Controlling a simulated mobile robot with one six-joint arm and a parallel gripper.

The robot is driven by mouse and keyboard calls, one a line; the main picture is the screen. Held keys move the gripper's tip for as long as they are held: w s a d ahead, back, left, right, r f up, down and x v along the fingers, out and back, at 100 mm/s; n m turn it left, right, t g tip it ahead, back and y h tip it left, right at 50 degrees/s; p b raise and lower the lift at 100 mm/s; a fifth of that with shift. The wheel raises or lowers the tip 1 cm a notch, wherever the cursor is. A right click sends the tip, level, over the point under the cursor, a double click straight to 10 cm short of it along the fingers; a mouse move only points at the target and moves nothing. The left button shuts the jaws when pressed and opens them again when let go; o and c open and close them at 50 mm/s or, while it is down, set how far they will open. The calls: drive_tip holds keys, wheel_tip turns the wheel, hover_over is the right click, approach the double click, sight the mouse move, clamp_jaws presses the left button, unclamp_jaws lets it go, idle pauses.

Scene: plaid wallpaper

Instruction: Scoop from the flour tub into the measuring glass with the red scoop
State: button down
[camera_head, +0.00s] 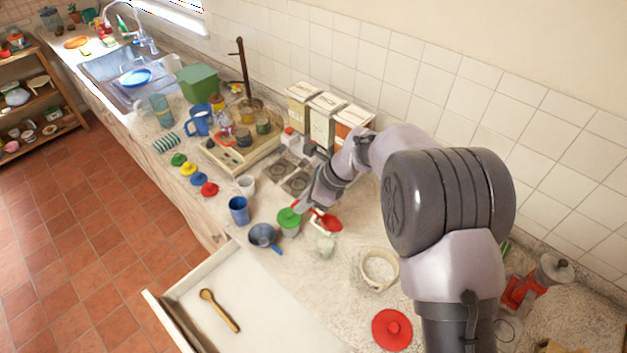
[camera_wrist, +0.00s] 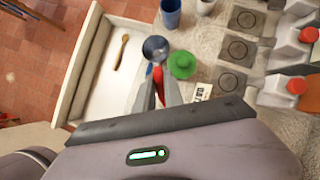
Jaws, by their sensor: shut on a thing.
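My gripper (camera_head: 310,204) is shut on the handle of the red scoop (camera_head: 328,222), which also shows between my fingers (camera_wrist: 157,90) in the wrist view (camera_wrist: 158,76). In the head view the scoop bowl is just above or behind a small clear glass (camera_head: 325,245), which looks like the measuring glass. Something pale shows in the bowl, too small to tell what. An open round tub (camera_head: 380,270), apparently the flour tub, stands to the right on the counter. A red lid (camera_head: 392,329) lies in front of it. The glass and tub are not clear in the wrist view.
A green-lidded thing (camera_head: 289,219) and a dark blue pan (camera_head: 263,236) stand just left of the scoop. A blue cup (camera_head: 238,210) is farther left. An open drawer (camera_head: 178,305) with a wooden spoon (camera_head: 219,309) juts out in front. Counter is bare between glass and tub.

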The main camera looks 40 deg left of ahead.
drive_tip(key=h+p, duration=0.1)
drive_tip(key=p, duration=0.1)
drive_tip(key=a+p, duration=0.1)
drive_tip(key=p, duration=0.1)
drive_tip(key=shift+s+a+r+t+h, duration=0.2)
drive_tip(key=shift+s+r+t+h, duration=0.15)
drive_tip(key=shift+r+t+h, duration=0.05)
drive_tip(key=a+h, duration=0.1)
drive_tip(key=s+a+f+t+h+p, duration=0.1)
drive_tip(key=a+f+t+h+p, duration=0.1)
drive_tip(key=h, duration=0.1)
drive_tip(key=shift+s+f, duration=0.2)
drive_tip(key=shift+f, duration=0.05)
